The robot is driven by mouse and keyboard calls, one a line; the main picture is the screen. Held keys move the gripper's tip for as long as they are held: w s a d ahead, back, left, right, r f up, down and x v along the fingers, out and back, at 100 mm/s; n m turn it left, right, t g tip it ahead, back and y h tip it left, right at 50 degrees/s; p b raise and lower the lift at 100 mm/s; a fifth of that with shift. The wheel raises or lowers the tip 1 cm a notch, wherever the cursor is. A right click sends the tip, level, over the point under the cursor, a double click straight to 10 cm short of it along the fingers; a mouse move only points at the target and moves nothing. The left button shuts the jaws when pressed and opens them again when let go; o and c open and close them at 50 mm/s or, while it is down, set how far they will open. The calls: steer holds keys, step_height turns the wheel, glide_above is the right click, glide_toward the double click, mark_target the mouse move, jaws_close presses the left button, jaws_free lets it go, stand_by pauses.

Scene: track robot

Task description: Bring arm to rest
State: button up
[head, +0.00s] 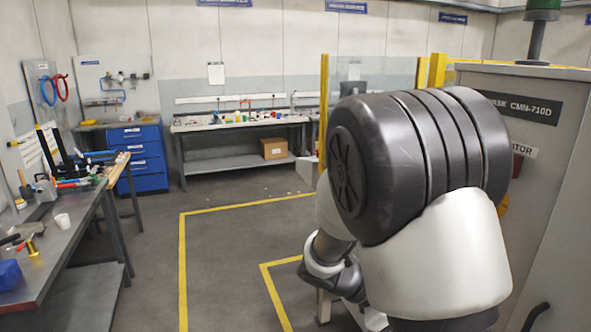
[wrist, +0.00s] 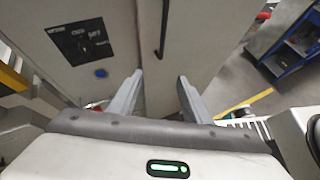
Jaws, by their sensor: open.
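My arm fills the right half of the head view, folded, with its large dark joint in front; my gripper is hidden behind it there. In the wrist view my gripper (wrist: 158,92) shows two grey fingers standing apart with nothing between them. Beyond the fingers is a grey machine cabinet (wrist: 110,35) with a dark panel and a door handle. The cabinet (head: 565,160) also stands at the right in the head view, close beside my arm. I cannot tell the exact gap between the fingers and the cabinet.
A cluttered workbench (head: 75,232) runs along the left. A blue drawer unit (head: 140,157) and a long bench (head: 235,122) with a cardboard box (head: 274,148) stand at the back. Yellow posts (head: 323,110) rise behind my arm. The floor between is open, marked with yellow lines.

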steer(key=s+a+r+m+t+y+p, duration=0.1)
steer(key=s+a+r+m+t+y, duration=0.2)
steer(key=s+a+r+m+y, duration=0.2)
steer(key=s+a+r+m+t+y+p, duration=0.2)
steer(key=s+a+r+m+t+y, duration=0.2)
steer(key=r+m, duration=0.6)
steer(key=s+a+r+y, duration=0.1)
steer(key=s+a+y, duration=0.1)
steer(key=a, duration=0.1)
steer(key=shift+s+r+m+y, duration=0.15)
steer(key=shift+s+m+y, duration=0.15)
steer(key=shift+m, duration=0.1)
steer(key=c, duration=0.3)
